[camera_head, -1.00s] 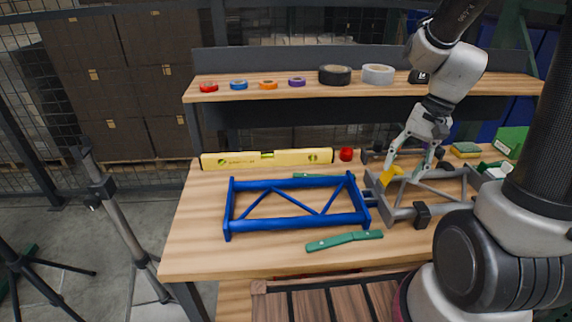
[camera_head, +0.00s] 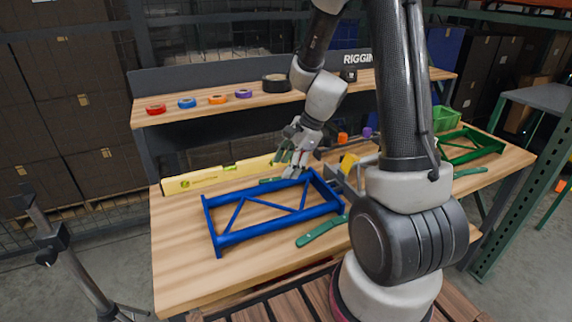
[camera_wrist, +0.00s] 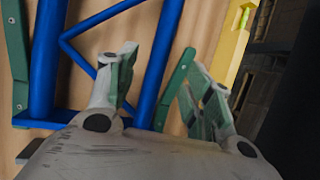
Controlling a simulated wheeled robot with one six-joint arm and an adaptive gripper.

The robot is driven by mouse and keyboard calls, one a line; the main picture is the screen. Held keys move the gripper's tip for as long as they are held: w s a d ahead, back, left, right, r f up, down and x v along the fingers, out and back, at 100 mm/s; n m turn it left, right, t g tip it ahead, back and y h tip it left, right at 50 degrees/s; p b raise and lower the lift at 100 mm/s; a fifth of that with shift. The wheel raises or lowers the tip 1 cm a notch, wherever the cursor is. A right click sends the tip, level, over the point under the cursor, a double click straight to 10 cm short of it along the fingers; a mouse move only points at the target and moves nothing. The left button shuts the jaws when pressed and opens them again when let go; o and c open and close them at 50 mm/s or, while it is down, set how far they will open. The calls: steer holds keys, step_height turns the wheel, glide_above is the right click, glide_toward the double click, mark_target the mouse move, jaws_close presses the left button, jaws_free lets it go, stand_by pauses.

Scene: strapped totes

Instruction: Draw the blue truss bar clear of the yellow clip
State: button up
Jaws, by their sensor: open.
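The blue truss bar (camera_head: 255,188) lies flat on the workbench in the head view. The yellow clip (camera_head: 348,161) stands on the grey frame just beyond the truss's right end; my arm partly hides that frame, and I cannot tell whether truss and clip touch. My gripper (camera_head: 291,165) is open, pointing down at the truss's far rail near its right end. In the wrist view my gripper's fingers (camera_wrist: 160,66) stand apart on either side of a blue rail (camera_wrist: 157,62). I cannot tell whether they touch it.
A green strip (camera_wrist: 181,78) lies beside the rail, close to one finger. A yellow level (camera_head: 225,173) lies behind the truss. A shelf with tape rolls (camera_head: 234,95) stands behind. Bare wood is left of the truss.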

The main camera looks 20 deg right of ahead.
mark_target(277, 182)
steer(key=shift+x, duration=3.9)
jaws_close()
